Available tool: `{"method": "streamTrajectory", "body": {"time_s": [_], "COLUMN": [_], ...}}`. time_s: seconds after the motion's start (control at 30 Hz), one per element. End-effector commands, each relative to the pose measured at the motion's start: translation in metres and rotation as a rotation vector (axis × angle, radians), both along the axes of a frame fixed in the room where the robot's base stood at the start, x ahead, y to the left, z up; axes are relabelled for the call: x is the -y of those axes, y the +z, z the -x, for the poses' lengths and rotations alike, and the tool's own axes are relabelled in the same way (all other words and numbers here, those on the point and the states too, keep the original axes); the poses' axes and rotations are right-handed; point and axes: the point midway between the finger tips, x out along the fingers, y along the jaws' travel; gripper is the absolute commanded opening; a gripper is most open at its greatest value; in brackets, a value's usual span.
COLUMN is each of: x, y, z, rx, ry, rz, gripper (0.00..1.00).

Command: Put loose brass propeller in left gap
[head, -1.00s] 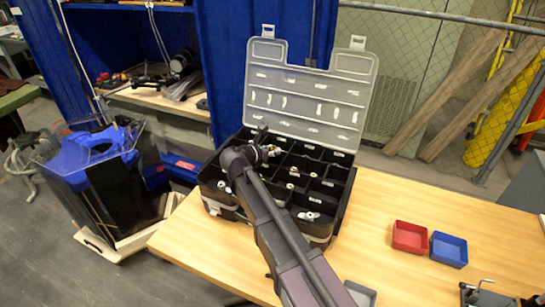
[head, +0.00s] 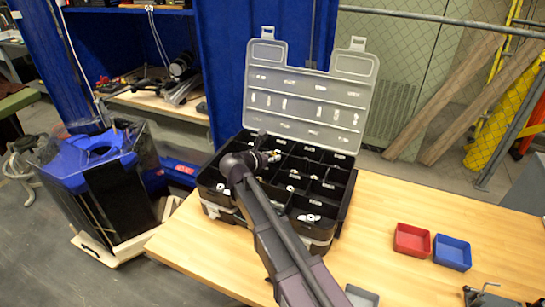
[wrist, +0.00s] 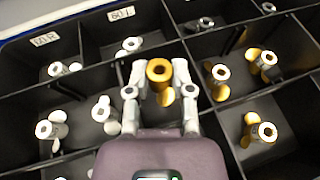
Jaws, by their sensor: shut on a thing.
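In the wrist view my gripper (wrist: 159,78) is shut on a brass propeller (wrist: 159,70), whose round hub shows between the two fingertips. The held propeller is over the dividers of the black compartment case (head: 346,205); its height above them is hard to tell. Two more brass propellers stand to its right, a nearer one (wrist: 220,73) and a farther one (wrist: 267,59). Another brass propeller (wrist: 264,131) is in a compartment at lower right. In the head view my gripper (head: 268,157) is over the left back part of the case, and the held propeller is too small to make out.
Silver propellers stand in the compartments at left (wrist: 52,130) and at the back (wrist: 131,44). Thin black dividers separate them. The clear lid (head: 306,95) stands open behind. A red bin (head: 411,239) and a blue bin (head: 452,252) sit on the table at right.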

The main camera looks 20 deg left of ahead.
Motion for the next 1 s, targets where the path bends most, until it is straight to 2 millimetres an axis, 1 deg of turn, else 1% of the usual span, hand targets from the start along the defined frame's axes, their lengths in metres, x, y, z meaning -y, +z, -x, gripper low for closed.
{"method": "streamTrajectory", "body": {"time_s": [0.2, 0.23, 0.27, 0.3, 0.33, 0.77, 1.0], "x": [0.0000, 0.0000, 0.0000, 0.0000, 0.0000, 0.0001, 0.0007], "y": [-0.0018, -0.0018, -0.0018, -0.0018, -0.0018, -0.0010, 0.0073], "z": [0.0001, 0.0001, 0.0001, 0.0001, 0.0001, 0.0000, -0.0006], "rx": [0.000, 0.000, 0.000, 0.000, 0.000, 0.000, 0.000], "ry": [0.000, 0.000, 0.000, 0.000, 0.000, 0.000, -0.001], "rz": [0.000, 0.000, 0.000, 0.000, 0.000, 0.000, 0.000], "gripper": [0.00, 0.39, 0.48, 0.60, 0.65, 0.65, 0.65]}}
